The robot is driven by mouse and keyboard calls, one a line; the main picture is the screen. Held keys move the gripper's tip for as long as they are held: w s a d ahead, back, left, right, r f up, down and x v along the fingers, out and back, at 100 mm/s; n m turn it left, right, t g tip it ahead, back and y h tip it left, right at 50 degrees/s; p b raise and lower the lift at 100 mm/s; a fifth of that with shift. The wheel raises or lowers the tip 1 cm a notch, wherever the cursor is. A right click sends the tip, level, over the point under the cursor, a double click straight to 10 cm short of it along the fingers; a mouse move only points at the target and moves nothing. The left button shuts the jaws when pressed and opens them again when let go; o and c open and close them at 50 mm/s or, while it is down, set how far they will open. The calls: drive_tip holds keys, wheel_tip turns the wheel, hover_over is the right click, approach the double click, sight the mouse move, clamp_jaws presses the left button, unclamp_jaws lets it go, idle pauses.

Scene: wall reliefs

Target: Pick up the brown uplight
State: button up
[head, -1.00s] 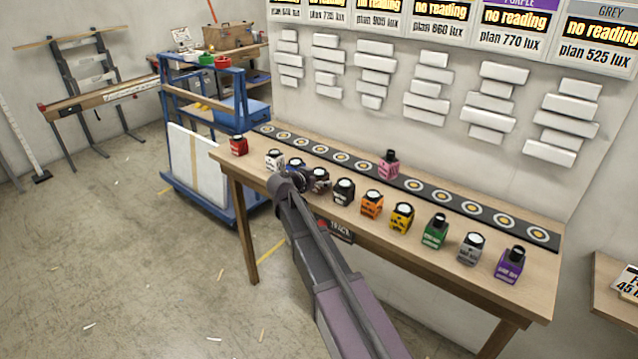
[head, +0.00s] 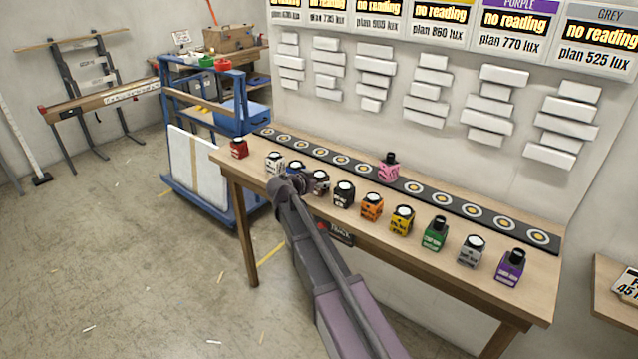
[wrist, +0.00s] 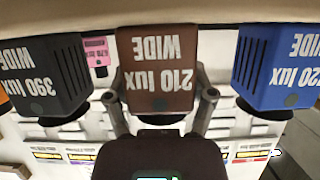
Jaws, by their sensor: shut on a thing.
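The brown uplight (wrist: 158,62), lettered "210 lux WIDE", fills the middle of the wrist view, upside down. My gripper (wrist: 160,100) has a finger on each side of it and is shut on it. In the head view the brown uplight (head: 319,183) is in the row on the bench, just right of my gripper (head: 303,183), whose wrist partly hides that spot. I cannot tell whether it is clear of the bench top.
The blue uplight (wrist: 280,65) and black uplight (wrist: 45,72) stand close on either side. Several other uplights line the bench (head: 400,270). A dark strip of round targets (head: 330,158) runs behind them, with the pink uplight (head: 388,168) on it.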

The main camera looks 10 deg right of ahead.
sight(319, 173)
drive_tip(key=shift+r, duration=0.2)
wheel_tip(319, 173, up, 10)
drive_tip(key=p, duration=1)
drive_tip(key=shift+f, duration=0.2)
idle(0.3)
drive_tip(key=shift+r+p, duration=1.3)
drive_tip(key=shift+r, duration=0.05)
drive_tip(key=shift+f, duration=0.1)
